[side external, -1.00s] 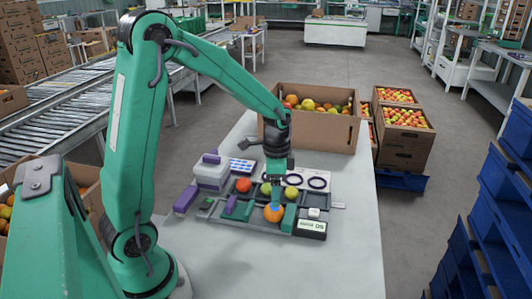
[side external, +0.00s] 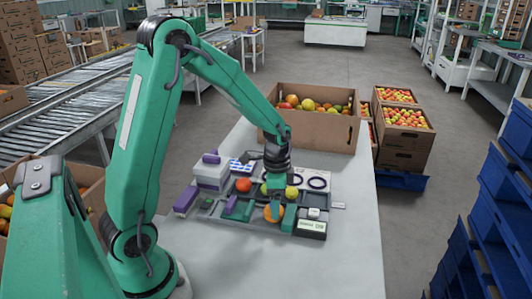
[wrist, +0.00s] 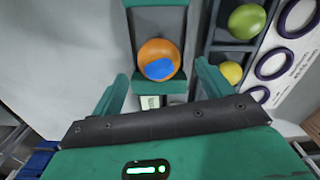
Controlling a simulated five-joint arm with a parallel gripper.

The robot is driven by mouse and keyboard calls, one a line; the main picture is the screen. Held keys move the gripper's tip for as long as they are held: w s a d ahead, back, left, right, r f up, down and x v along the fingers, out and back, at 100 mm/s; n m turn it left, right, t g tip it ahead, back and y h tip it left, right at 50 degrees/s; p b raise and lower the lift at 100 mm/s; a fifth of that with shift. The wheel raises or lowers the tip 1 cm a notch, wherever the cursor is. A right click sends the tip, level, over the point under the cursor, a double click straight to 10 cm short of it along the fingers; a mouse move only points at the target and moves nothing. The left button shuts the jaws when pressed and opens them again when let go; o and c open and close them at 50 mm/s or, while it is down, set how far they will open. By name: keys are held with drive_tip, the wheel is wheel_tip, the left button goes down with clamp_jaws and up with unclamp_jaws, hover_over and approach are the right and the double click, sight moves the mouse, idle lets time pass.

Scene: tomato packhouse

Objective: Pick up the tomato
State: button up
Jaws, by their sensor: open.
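An orange tomato with a blue patch (wrist: 158,58) sits in a compartment of the dark tray (side external: 232,217); the same orange tomato shows in the side external view (side external: 268,212), partly covered by a finger. My gripper (wrist: 161,80) is open and empty above it. In the wrist view its two green fingers are spread wide, one to each side, and the tomato lies between and just beyond their tips. A red tomato (side external: 243,185) and a yellow one (side external: 292,193) lie in the tray behind. A green one (wrist: 247,21) shows in the wrist view.
Purple blocks (side external: 186,201) and a pale box (side external: 211,174) stand left of the tray. A card with dark rings (wrist: 285,50) lies beside the tomato row. A large carton of tomatoes (side external: 312,135) stands behind. The table's front (side external: 330,265) is clear.

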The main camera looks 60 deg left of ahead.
drive_tip(key=shift+f, duration=1.85)
drive_tip(key=shift+c, duration=0.2)
drive_tip(key=c, duration=0.8)
